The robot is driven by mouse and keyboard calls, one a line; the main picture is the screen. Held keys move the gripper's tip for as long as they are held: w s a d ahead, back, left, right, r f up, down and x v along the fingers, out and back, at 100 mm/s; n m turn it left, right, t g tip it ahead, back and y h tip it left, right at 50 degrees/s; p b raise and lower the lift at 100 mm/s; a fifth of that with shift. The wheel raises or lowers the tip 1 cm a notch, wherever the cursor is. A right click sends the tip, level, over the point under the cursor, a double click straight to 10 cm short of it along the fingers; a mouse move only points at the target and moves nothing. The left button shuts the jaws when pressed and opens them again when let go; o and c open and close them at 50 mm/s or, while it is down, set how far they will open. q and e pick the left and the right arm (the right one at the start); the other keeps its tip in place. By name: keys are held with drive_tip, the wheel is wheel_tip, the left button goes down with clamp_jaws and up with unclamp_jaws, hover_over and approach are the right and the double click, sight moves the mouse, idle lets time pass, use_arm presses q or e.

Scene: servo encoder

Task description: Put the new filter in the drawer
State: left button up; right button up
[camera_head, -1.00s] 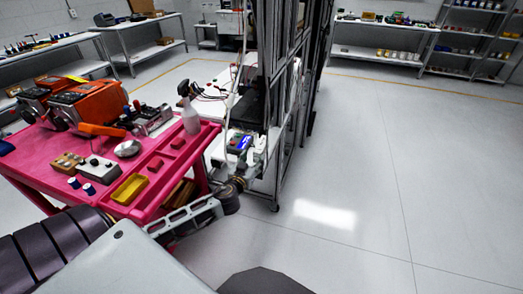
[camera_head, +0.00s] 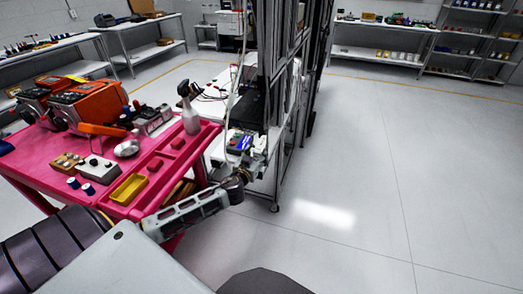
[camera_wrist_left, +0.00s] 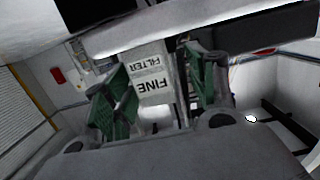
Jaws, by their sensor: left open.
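A pale box labelled "FINE FILTER" (camera_wrist_left: 153,75) shows between the fingers of my left gripper (camera_wrist_left: 158,88) in the left wrist view. The green finger pads are apart, one on each side of the box, and the gripper is open. I cannot tell whether either pad touches it. In the head view my left gripper (camera_head: 250,156) is at the bench beside the dark frame, small and partly hidden by my wrist. I cannot make out a drawer with certainty. My right gripper is not in view.
A pink cart (camera_head: 40,150) with an orange machine (camera_head: 88,102), a spray bottle (camera_head: 189,115) and a yellow tray (camera_head: 129,189) stands at left. A tall dark frame (camera_head: 290,100) rises just right of my gripper. The floor at right is clear.

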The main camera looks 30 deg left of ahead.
use_arm(q)
drive_tip(key=shift+w, duration=0.15)
drive_tip(key=shift+w, duration=1.3)
drive_tip(key=shift+x, duration=1.2)
drive_tip(key=shift+a, duration=0.1)
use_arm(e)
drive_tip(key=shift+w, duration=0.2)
use_arm(q)
drive_tip(key=shift+c, duration=0.2)
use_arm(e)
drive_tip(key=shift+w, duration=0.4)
